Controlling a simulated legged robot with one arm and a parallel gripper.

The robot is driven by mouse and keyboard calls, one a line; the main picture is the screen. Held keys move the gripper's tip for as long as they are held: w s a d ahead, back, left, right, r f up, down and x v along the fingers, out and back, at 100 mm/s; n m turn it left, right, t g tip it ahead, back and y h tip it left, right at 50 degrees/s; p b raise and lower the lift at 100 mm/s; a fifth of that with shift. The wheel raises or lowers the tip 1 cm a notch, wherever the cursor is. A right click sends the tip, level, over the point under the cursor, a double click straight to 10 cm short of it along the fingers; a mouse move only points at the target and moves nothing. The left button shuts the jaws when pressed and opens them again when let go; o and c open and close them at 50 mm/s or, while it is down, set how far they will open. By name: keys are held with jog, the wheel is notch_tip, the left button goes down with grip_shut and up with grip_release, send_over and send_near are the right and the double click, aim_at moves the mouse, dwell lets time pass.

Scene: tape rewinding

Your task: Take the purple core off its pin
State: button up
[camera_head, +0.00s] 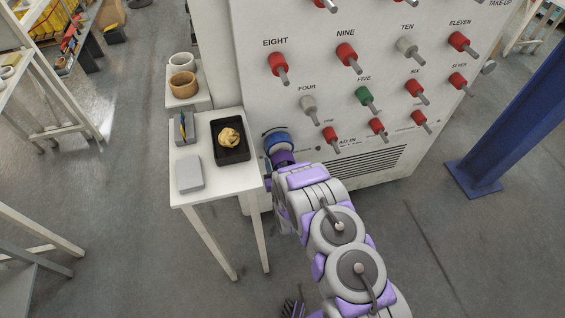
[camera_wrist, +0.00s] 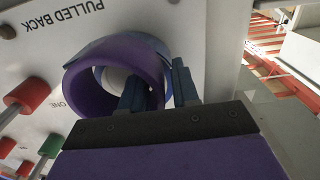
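The purple core (camera_wrist: 88,98) is a ring that sits low on the white machine panel in the wrist view, in front of a blue ring (camera_wrist: 105,45). A pale round end shows inside the core; I cannot make out the rest of the pin. My gripper (camera_wrist: 158,80) is at the core's right side, one finger inside the ring and the other outside. The fingers stand apart with the core's wall between them, and I see no clear grip on it. In the head view the purple core (camera_head: 283,157) shows below the blue ring, partly hidden by my arm.
The panel (camera_head: 330,85) carries several red, grey and green pins. A small white table (camera_head: 214,178) stands left of my gripper with a black tray (camera_head: 236,154) and a grey block (camera_head: 190,174). A tan ring (camera_head: 183,86) sits behind. A blue post (camera_head: 515,110) stands right.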

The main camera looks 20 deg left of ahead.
grip_shut()
jog(key=shift+r, duration=0.1)
dwell(0.3)
